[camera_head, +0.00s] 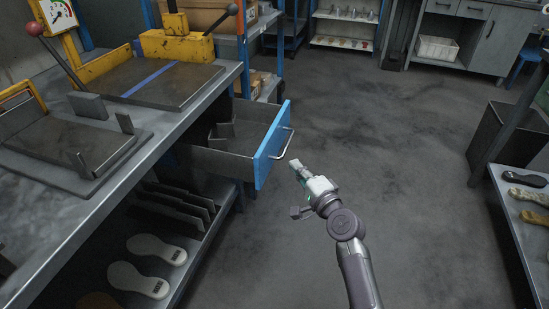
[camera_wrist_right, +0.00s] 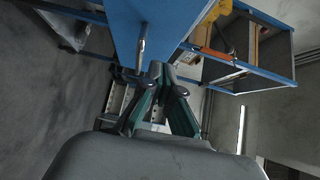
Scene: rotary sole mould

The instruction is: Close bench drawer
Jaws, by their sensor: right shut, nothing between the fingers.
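The bench drawer (camera_head: 235,150) stands pulled out from under the workbench. It has a blue front (camera_head: 271,144) with a silver bar handle (camera_head: 283,143), and dark blocks lie inside. My right gripper (camera_head: 297,165) is shut and empty, a little to the right of the drawer front and close to the handle. In the right wrist view the shut fingers (camera_wrist_right: 158,75) point toward the blue front (camera_wrist_right: 150,25), with the handle (camera_wrist_right: 142,45) just beyond the fingertips. I cannot tell whether they touch. My left gripper is not in view.
The workbench (camera_head: 130,165) carries a yellow press and metal plates. Shoe soles lie on a shelf (camera_head: 190,235) below it. A rack with soles (camera_head: 520,215) stands at the right. The grey floor (camera_head: 400,130) between is clear.

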